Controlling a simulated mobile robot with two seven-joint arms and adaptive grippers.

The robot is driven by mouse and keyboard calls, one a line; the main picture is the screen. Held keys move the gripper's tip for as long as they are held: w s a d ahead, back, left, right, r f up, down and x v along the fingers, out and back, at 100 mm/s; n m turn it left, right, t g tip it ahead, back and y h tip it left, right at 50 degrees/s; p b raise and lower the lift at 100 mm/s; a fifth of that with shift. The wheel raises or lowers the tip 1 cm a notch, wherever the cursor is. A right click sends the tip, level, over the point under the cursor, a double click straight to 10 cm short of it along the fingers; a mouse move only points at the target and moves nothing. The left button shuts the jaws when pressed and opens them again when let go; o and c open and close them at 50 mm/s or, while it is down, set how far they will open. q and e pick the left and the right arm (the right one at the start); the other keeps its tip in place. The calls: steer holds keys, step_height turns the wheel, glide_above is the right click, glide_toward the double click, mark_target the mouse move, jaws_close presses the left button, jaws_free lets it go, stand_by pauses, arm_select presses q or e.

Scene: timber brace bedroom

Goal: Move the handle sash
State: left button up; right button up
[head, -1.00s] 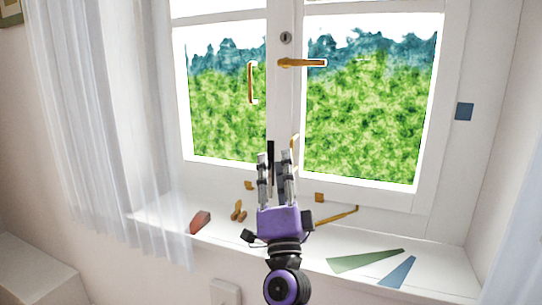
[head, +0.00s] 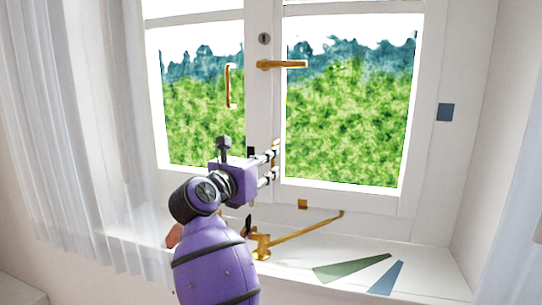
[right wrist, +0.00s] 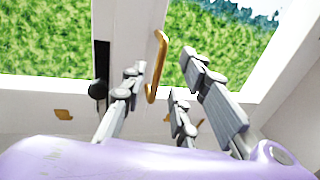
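The window's right sash (head: 345,197) stands in its frame and looks closed. A brass lever handle (head: 282,64) lies level on the middle stile, pointing right. A slim upright brass pull (head: 276,146) is lower on that stile, partly hidden by my right gripper (head: 274,164). In the right wrist view this pull (right wrist: 156,66) shows between the spread fingers of my right gripper (right wrist: 163,68). The fingers are open; I cannot tell whether they touch the pull. My left gripper is not in view.
The left sash carries another brass pull (head: 231,87). A brass stay (head: 308,229) lies along the sill below, with a small brass block (head: 302,204) nearby. Green (head: 350,267) and blue (head: 386,278) wedges lie flat on the sill's right. A sheer curtain (head: 85,130) hangs at left.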

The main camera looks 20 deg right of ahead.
steer(key=shift+p+x, duration=0.3)
steer(key=shift+x, duration=2.3)
jaws_close()
